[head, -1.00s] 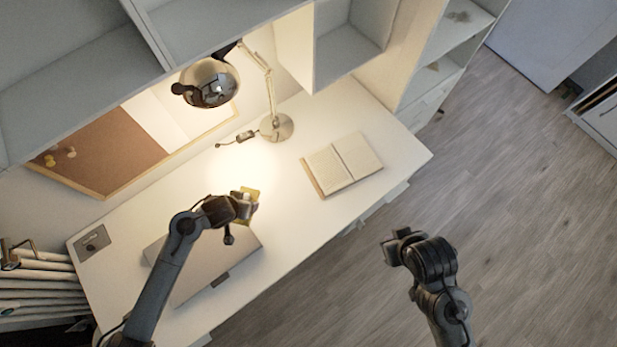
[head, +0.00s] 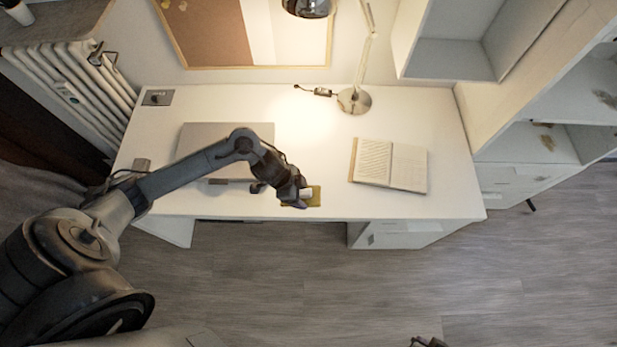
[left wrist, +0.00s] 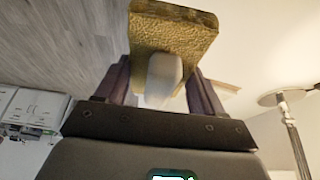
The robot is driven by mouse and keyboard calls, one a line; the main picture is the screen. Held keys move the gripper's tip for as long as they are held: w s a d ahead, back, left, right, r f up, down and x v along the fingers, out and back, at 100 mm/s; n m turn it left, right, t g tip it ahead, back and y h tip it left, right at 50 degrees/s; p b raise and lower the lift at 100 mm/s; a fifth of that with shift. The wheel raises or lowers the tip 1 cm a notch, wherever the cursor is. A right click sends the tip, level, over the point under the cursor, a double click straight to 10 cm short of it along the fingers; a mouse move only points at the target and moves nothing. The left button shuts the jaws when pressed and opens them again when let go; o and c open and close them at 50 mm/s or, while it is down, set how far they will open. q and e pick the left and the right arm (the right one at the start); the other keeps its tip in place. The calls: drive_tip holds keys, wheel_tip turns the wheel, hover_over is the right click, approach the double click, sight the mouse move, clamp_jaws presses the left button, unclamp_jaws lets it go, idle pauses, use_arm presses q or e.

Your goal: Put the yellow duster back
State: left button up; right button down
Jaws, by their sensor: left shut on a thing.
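The yellow duster (head: 315,197) has a flat yellow pad and a white handle. My left gripper (head: 299,193) is shut on it, near the front edge of the white desk (head: 330,208), just right of the grey laptop. Its height above the desk is hard to tell. In the left wrist view the duster's pad (left wrist: 172,38) lies beyond the fingertips, and its white handle (left wrist: 163,76) sits between the two fingers. Only a small dark piece of my right gripper (head: 428,342) shows at the bottom edge; its jaws cannot be made out.
The closed laptop (head: 200,140) lies on the left of the desk. An open book (head: 390,165) lies on the right. A lamp base (head: 354,100) stands at the back, below a cork and white board (head: 292,36). Shelves (head: 450,60) rise at the right. The desk between laptop and book is clear.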

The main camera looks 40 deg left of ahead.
use_arm(q)
drive_tip(key=w+a+f+b, duration=0.1)
drive_tip(key=w+f, duration=0.1)
drive_tip(key=w+a+f, duration=0.2)
drive_tip(key=w, duration=0.1)
drive_tip(key=w+a+f+b, duration=0.1)
drive_tip(key=w, duration=0.1)
drive_tip(key=shift+w+a+f+b, duration=0.3)
drive_tip(key=shift+a+f+b, duration=0.05)
drive_tip(key=shift+f, duration=0.05)
drive_tip(key=shift+w+a+f, duration=0.3)
drive_tip(key=shift+w+f, duration=0.1)
drive_tip(key=shift+w, duration=0.15)
drive_tip(key=shift+s+f+b, duration=0.1)
drive_tip(key=shift+f+b, duration=0.65)
drive_tip(key=shift+f, duration=1.25)
drive_tip(key=o, duration=1)
drive_tip(key=shift+f, duration=0.1)
